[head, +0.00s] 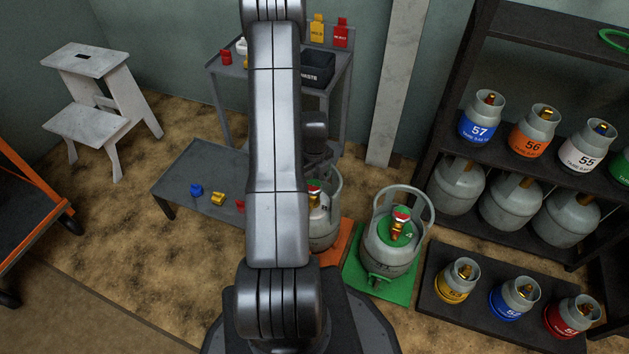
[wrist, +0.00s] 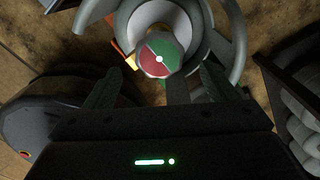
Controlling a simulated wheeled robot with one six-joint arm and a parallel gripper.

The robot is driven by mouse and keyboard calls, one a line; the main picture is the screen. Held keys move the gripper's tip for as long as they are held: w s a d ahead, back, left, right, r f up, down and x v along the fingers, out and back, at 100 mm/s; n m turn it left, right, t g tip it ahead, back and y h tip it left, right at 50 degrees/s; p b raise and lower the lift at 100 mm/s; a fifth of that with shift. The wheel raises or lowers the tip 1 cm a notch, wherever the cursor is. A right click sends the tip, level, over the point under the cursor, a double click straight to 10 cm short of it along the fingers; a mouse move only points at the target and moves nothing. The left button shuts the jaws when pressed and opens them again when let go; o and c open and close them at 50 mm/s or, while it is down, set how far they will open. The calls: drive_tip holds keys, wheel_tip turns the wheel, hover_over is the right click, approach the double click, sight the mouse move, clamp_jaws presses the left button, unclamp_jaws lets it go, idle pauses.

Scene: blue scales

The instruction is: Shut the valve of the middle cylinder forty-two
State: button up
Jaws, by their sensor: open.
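Two grey gas cylinders with collar handles stand beside my arm in the head view. One cylinder (head: 328,238) is on an orange platform (head: 342,236), partly hidden by my arm. The other cylinder (head: 388,258), with a green top, is on a green platform (head: 402,290). Each has a brass valve with a red and green handwheel. In the wrist view, a red and green handwheel (wrist: 160,57) sits inside a grey collar. My gripper (wrist: 158,84) is open, its fingers apart just below the handwheel in the picture. I cannot read a forty-two.
A dark rack (head: 440,130) with several numbered cylinders stands at right. A low tray (head: 450,318) holds three small cylinders. A low grey table (head: 185,175) with coloured pieces and a white step stool (head: 85,125) are at left. Bare floor lies at lower left.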

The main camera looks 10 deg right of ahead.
sight(314, 186)
wheel_tip(314, 186, up, 11)
drive_tip(key=p, duration=0.2)
drive_tip(key=shift+f+p, duration=0.15)
drive_tip(key=shift+p, duration=0.15)
drive_tip(key=shift+f, duration=0.1)
wheel_tip(314, 186, down, 14)
drive_tip(key=b, duration=0.4)
drive_tip(key=shift+r, duration=0.2)
